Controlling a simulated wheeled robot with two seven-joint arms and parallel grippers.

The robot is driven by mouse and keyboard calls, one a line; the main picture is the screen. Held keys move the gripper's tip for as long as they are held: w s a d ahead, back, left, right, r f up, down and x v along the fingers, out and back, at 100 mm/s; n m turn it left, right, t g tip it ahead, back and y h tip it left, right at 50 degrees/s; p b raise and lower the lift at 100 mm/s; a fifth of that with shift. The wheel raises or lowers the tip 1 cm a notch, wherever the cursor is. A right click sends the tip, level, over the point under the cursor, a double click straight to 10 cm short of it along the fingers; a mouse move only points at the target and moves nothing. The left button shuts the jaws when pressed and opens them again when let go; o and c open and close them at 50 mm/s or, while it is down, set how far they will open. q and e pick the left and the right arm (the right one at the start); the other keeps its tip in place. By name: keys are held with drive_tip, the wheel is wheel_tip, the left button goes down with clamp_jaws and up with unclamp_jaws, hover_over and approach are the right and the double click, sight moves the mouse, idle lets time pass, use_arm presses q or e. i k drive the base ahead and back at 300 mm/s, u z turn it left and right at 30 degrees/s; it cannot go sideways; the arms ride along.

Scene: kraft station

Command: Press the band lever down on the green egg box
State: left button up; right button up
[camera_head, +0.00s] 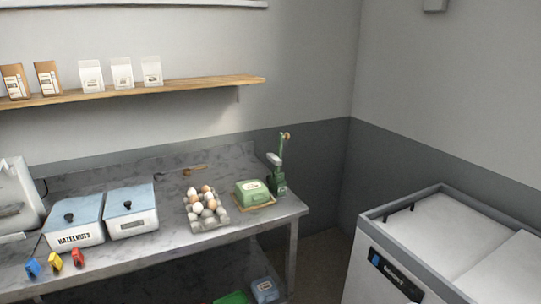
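The green egg box (250,187) sits closed on a tan base near the right end of the grey metal table (165,238). It has a pale label on top. Just right of it stands a green device (277,184) with an upright arm (283,147) that has a tan, hooked top end. This looks like the band lever, and it points up. An open carton of brown and white eggs (205,209) stands left of the green box. Neither of my grippers shows in the head view.
Two blue-lidded bins, one labelled hazelnuts (74,220) and another (131,211), stand left. Red, yellow and blue clips (55,262) lie in front. A wooden spoon (184,171) lies behind. A shelf (140,91) holds bags. A white chest (400,253) stands right, across a floor gap.

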sight(276, 160)
drive_tip(key=z, duration=0.45)
drive_tip(key=i, duration=1.05)
drive_tip(key=u, duration=0.7)
drive_tip(key=i, duration=0.45)
drive_tip(key=u, duration=0.45)
